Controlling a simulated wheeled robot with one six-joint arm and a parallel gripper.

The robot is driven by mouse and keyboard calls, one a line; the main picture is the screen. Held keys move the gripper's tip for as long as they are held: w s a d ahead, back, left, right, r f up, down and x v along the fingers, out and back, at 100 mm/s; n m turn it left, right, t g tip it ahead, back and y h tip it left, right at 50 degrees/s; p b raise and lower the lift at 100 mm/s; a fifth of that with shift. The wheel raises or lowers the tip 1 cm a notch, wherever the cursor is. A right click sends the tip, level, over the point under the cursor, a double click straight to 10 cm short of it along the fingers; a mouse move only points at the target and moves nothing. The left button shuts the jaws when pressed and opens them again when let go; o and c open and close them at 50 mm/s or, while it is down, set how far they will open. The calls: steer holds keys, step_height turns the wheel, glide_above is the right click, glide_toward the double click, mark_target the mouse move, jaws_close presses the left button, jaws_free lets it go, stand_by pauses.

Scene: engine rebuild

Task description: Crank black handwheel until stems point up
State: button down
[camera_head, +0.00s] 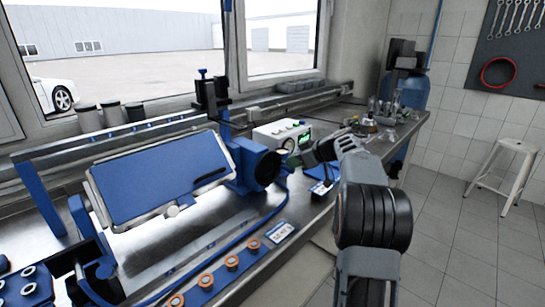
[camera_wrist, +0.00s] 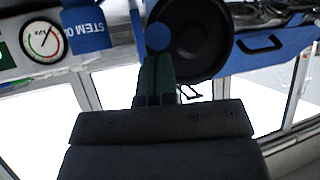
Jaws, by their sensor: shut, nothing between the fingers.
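The black handwheel (camera_head: 267,170) is on the right end of the blue fixture, facing my arm. In the wrist view the handwheel (camera_wrist: 205,45) fills the top middle, with a round blue part (camera_wrist: 158,37) at its left side. My gripper (camera_wrist: 157,58) is shut and empty, its dark green fingertips at that blue part; I cannot tell whether they touch it. In the head view my gripper (camera_head: 287,160) is beside the wheel. I cannot make out any stems.
A white box with a green display (camera_head: 282,134) stands behind the wheel. Several orange-topped parts (camera_head: 232,262) line the bench front. A white stool (camera_head: 508,165) stands right.

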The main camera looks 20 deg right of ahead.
steer(key=shift+f, duration=0.15)
steer(key=shift+f+b, duration=0.35)
steer(key=shift+b, duration=0.3)
steer(key=shift+f, duration=0.1)
steer(key=shift+f+b, duration=0.4)
steer(key=shift+b, duration=0.35)
steer(key=shift+f, duration=0.15)
steer(key=shift+f+b, duration=0.3)
steer(key=shift+b, duration=0.4)
steer(key=shift+f, duration=0.1)
